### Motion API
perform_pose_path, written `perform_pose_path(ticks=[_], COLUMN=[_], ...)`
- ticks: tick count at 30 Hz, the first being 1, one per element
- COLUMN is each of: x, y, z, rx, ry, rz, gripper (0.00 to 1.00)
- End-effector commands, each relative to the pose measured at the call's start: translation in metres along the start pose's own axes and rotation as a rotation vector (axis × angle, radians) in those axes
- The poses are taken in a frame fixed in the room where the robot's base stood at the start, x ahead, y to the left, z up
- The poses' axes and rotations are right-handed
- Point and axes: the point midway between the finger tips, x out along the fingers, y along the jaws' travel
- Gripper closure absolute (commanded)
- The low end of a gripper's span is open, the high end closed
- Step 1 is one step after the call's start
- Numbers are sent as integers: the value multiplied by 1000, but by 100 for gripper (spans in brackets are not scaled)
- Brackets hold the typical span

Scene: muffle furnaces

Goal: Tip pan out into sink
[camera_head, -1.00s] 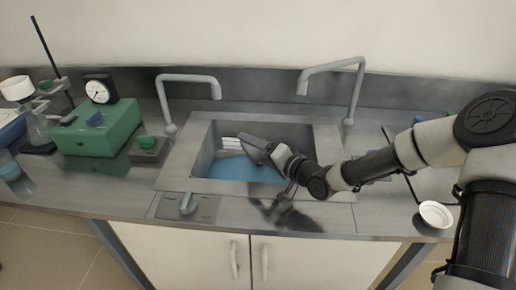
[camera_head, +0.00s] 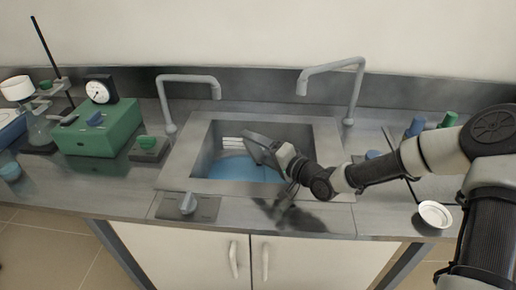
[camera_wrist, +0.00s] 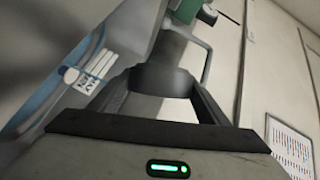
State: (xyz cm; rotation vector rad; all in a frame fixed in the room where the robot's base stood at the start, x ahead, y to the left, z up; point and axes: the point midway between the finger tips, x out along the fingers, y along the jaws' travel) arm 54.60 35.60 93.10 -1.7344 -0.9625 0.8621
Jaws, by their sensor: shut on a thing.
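The sink (camera_head: 198,165) is a grey rectangular basin in the counter with blue at its bottom. My gripper (camera_head: 258,148) is tilted over the right half of the sink opening. In the wrist view, my gripper (camera_wrist: 163,100) has its fingers on both sides of a dark grey, rounded thing, which I take for the pan (camera_wrist: 165,78). A pale area shows below its dark part. The pan's contents cannot be made out. In the head view I cannot tell the pan apart from my gripper.
Two grey taps (camera_head: 188,80) (camera_head: 335,68) rise behind the sink. White strips (camera_head: 232,143) lie at its back wall. A green box (camera_head: 100,130) stands to the left. A white dish (camera_head: 434,214), a blue bottle (camera_head: 415,127) and a green one (camera_head: 448,119) are to the right.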

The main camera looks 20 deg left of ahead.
Motion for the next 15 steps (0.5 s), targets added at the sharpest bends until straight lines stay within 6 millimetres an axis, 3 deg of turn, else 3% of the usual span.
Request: perform_pose_path(ticks=[15], x=[-1], y=[-1], z=[-2], rx=[36], ry=[1], rz=[-16], gripper=[77])
